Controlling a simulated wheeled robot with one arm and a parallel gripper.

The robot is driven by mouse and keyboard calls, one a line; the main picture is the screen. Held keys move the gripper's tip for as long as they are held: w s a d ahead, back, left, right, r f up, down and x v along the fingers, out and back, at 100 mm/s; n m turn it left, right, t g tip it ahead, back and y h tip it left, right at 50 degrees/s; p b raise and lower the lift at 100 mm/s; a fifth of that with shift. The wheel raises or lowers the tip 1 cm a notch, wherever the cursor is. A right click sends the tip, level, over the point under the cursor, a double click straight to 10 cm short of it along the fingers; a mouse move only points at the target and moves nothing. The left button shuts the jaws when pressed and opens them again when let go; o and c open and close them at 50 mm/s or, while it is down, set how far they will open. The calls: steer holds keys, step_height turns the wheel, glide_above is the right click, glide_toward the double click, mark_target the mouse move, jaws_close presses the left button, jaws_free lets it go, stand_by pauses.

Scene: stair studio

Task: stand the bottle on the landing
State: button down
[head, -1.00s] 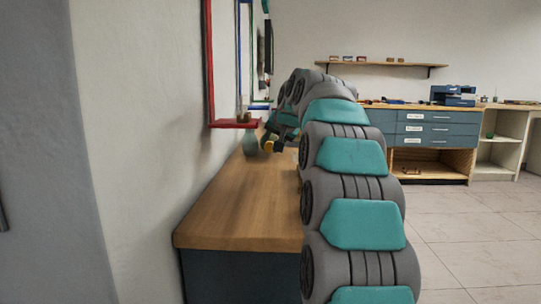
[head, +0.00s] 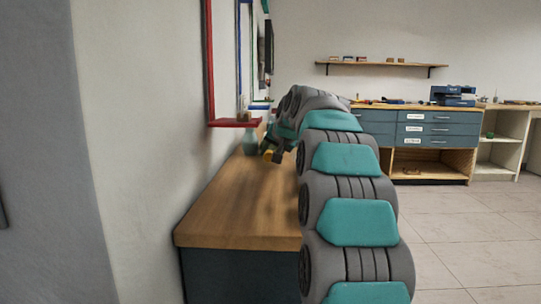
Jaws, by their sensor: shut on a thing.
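My gripper (head: 273,152) is small and dark at the far end of my arm, above the far part of the wooden counter. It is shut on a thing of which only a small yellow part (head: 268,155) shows. That thing is too small and too covered to tell whether it is the bottle. A pale grey-green bottle-like vessel (head: 250,141) stands upright just left of my gripper, close to the wall, with a narrow gap between them. I cannot make out which surface is the landing.
The wooden counter (head: 225,210) is bare in its near part. The red ledge (head: 234,123) juts from the left wall above it and bears a small brownish thing (head: 243,116). Blue drawers (head: 437,130) and a wall shelf (head: 380,64) are at the back. The floor at right is clear.

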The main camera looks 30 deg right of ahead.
steer(key=shift+f, duration=0.1)
steer(key=c, duration=0.8)
jaws_free()
steer(key=shift+d+f, duration=0.1)
steer(key=shift+c, duration=0.2)
steer(key=o, duration=0.3)
